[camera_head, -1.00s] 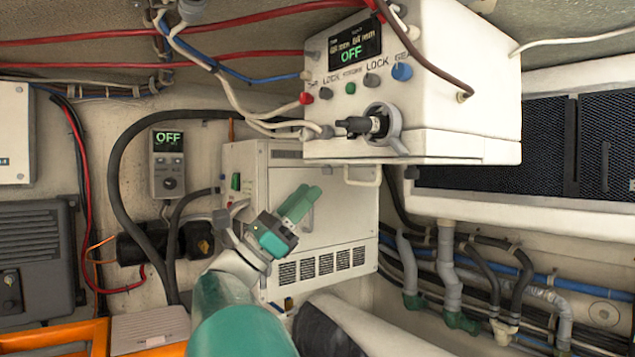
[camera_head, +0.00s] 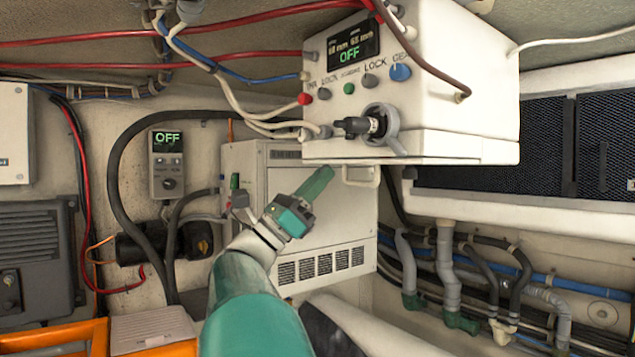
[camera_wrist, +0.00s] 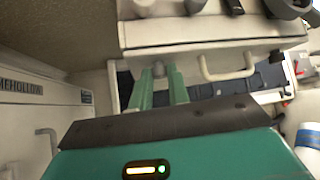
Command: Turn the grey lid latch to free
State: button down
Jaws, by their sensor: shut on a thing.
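A small grey piece (camera_wrist: 158,69), which looks like the lid latch, sits under the front edge of the white box. In the wrist view it is between the tips of my gripper (camera_wrist: 161,74), whose two green fingers are closed on it. How far it is turned is too small to tell. In the head view my gripper (camera_head: 325,174) reaches up to the underside of the white box (camera_head: 450,110), near its lower left front; the latch is hidden there. The box panel has a display reading OFF and grey knobs marked LOCK.
A pale handle (camera_wrist: 228,68) hangs right of my fingers in the wrist view. A white cabinet (camera_head: 330,225) with vents stands behind my gripper. A grey ring with a black plug (camera_head: 378,126) juts from the box front. Cables and hoses run left and right.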

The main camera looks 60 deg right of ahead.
jog(key=shift+w+m+g+y, duration=0.1)
jog(key=shift+m+g+y, duration=0.2)
jog(key=shift+g+y, duration=0.2)
jog(key=m+h, duration=0.5)
jog(key=h, duration=0.6)
jog(key=d+m+g+h, duration=0.1)
jog(key=m+h, duration=0.5)
jog(key=h, duration=0.6)
jog(key=d+m+h, duration=0.1)
jog(key=m+h, duration=0.5)
jog(key=h, duration=0.6)
jog(key=shift+w+d, duration=0.1)
jog(key=shift+m, duration=0.3)
jog(key=c, duration=1.3)
grip_release()
jog(key=shift+c, duration=0.2)
